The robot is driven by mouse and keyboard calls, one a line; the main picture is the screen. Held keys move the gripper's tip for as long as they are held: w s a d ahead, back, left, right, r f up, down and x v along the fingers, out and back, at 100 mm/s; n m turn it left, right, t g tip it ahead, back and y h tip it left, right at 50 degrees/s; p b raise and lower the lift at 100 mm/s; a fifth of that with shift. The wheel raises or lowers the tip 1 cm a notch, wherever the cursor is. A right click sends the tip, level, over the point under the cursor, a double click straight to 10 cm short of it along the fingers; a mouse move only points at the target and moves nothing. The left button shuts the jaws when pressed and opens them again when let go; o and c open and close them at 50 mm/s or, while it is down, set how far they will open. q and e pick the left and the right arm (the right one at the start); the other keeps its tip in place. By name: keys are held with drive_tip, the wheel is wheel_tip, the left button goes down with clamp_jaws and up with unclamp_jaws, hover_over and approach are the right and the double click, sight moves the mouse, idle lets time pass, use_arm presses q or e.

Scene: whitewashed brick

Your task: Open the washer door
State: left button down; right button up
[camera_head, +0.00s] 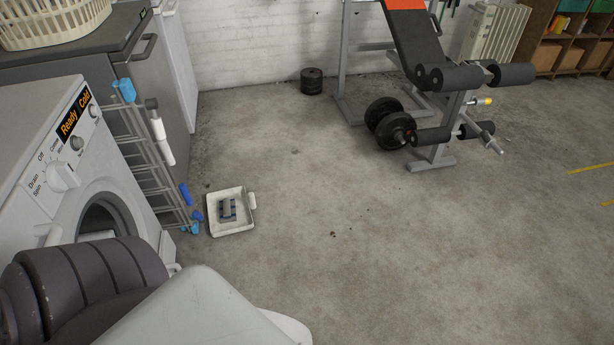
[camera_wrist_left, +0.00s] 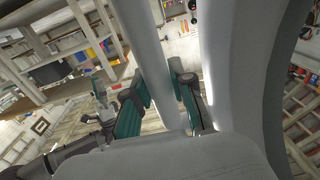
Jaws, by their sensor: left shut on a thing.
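The white washer (camera_head: 60,150) stands at the left in the head view, its panel reading "Ready" and "Cold". Its round front (camera_head: 105,215) shows a grey ring with a dark interior, partly hidden by my arm. In the left wrist view my left gripper (camera_wrist_left: 160,100) has its green-padded fingers on both sides of a pale bar-like part of the washer door (camera_wrist_left: 153,60). It is shut on that part. The gripper itself is hidden in the head view. How far the door stands open cannot be told. My right gripper is not in view.
A folded drying rack (camera_head: 150,160) leans beside the washer, and a small white tray (camera_head: 231,229) lies on the floor near it. A grey cabinet (camera_head: 155,85) stands behind. A weight bench (camera_head: 440,100) is at the back right. The middle floor is clear.

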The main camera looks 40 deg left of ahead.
use_arm(q)
drive_tip(key=shift+s+d, duration=0.45)
drive_tip(key=shift+s, duration=0.2)
drive_tip(key=c, duration=1)
unclamp_jaws()
drive_tip(key=shift+o, duration=0.2)
drive_tip(key=shift+s+a, duration=0.1)
drive_tip(key=v, duration=1.1)
drive_tip(key=shift+a, duration=0.35)
drive_tip(key=shift+s, duration=0.2)
